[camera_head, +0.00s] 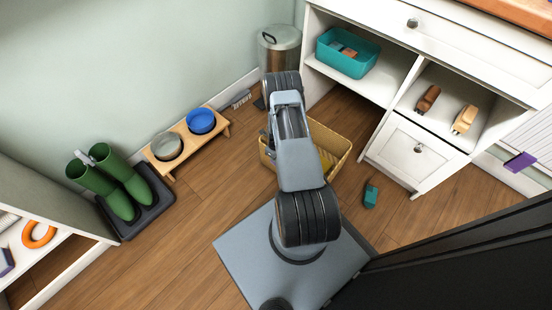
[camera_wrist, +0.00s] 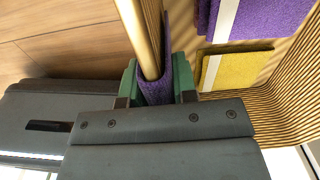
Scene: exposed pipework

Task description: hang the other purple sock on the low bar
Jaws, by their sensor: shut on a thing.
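In the wrist view, my gripper (camera_wrist: 156,85) has green fingertips closed on a narrow purple cloth (camera_wrist: 181,28), which looks like a sock seen edge-on. The cloth lies along the tan rim (camera_wrist: 143,40) of a basket; I cannot tell whether the rim is gripped too. A second purple cloth with a white stripe (camera_wrist: 262,18) and a yellow one (camera_wrist: 235,68) lie in the basket. In the head view my arm hides the gripper and part of the basket (camera_head: 342,146). A small purple piece (camera_head: 520,162) shows at the far right; I cannot make out the low bar.
A white cabinet (camera_head: 404,150) with open shelves stands right of the basket. A metal bin (camera_head: 279,48) stands behind. A bowl stand (camera_head: 175,165) and green boots (camera_head: 110,180) are at left. The wooden floor between is clear.

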